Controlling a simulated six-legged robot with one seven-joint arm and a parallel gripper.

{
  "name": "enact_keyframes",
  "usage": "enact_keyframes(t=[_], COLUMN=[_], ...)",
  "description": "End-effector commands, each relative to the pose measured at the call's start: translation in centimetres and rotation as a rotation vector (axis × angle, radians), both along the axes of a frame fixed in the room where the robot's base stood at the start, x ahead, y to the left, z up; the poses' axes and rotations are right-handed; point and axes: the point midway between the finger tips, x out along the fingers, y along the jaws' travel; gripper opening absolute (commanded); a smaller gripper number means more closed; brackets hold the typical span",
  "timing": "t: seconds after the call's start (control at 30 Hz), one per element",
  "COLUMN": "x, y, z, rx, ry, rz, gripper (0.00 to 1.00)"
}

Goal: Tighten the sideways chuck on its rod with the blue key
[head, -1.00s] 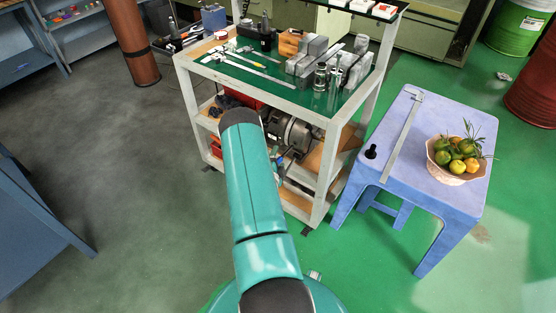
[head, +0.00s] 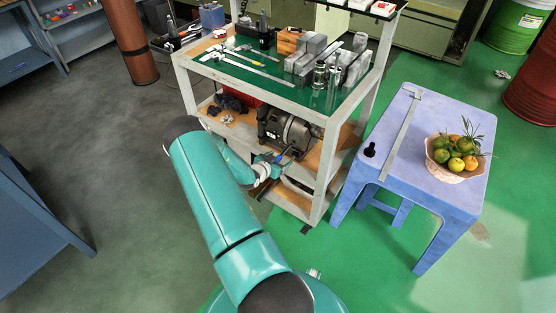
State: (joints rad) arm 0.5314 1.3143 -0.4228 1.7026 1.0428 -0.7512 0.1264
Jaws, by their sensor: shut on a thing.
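My gripper (head: 272,168) is at the front of the cart's lower shelves, below and in front of a grey motor-like machine. It is small in the head view, and its fingers are hard to make out. A small blue piece, the blue key (head: 278,158), shows at its fingertips, so my gripper appears shut on it. I cannot make out the sideways chuck or its rod clearly. I cannot tell whether the key touches the chuck.
The grey machine (head: 287,130) sits on the cart's middle shelf. The white-framed cart (head: 322,202) carries metal blocks (head: 312,50) and tools on its green top. A blue table (head: 452,196) with a fruit bowl (head: 455,171) stands right. Open floor lies left.

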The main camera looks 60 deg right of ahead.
Motion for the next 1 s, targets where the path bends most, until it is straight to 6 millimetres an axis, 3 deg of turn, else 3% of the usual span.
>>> enact_keyframes(t=[1.0], x=[-0.22], y=[-0.99], z=[0.02], rx=[0.004], ry=[0.033], rz=[0.0], gripper=[0.35])
